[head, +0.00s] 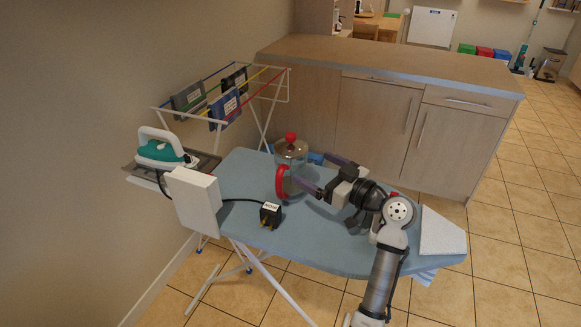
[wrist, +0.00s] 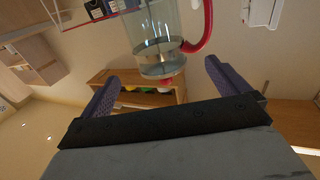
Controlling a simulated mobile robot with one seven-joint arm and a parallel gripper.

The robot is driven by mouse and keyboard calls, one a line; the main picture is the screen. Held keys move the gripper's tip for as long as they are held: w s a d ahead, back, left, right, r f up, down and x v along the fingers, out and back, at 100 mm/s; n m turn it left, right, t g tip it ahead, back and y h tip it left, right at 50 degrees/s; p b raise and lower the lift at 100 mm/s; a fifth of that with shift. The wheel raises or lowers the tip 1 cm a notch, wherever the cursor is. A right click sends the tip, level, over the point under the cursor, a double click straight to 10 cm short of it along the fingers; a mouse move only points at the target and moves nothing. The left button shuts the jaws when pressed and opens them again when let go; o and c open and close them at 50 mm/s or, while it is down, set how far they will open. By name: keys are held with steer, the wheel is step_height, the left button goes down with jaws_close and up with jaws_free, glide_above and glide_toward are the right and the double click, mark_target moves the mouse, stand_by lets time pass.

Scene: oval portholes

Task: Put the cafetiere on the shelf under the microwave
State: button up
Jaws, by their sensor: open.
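The cafetiere (head: 296,158) is a clear glass jug with a red knob on top and a red handle. It stands upright on the blue ironing board. In the wrist view the cafetiere (wrist: 158,38) appears upside down, its knob end toward the space between the fingers. My gripper (head: 314,172) is open and empty, with its purple fingers just right of the cafetiere and pointing at it; they also show in the wrist view (wrist: 160,88). I cannot tell whether a finger touches the glass. I see no microwave or shelf under one that I can identify.
The ironing board (head: 245,168) also holds a black plug (head: 270,214) with a cord and a white pad (head: 440,232). An iron (head: 160,148) rests at its left end. A drying rack (head: 283,86) and a wooden counter (head: 400,65) stand behind. Tiled floor is clear at right.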

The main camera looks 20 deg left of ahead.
mark_target(304, 161)
steer(key=p+x, duration=0.1)
steer(key=x, duration=0.3)
steer(key=shift+w+a+r, duration=0.1)
steer(key=p+x, duration=0.2)
steer(key=x, duration=0.2)
steer(key=shift+a+p, duration=0.25)
steer(key=shift+p, duration=0.1)
steer(key=shift+w+a, duration=0.2)
steer(key=shift+a, duration=0.05)
steer(key=shift+c, duration=0.3)
steer(key=c, duration=1.9)
steer(key=shift+c, duration=0.8)
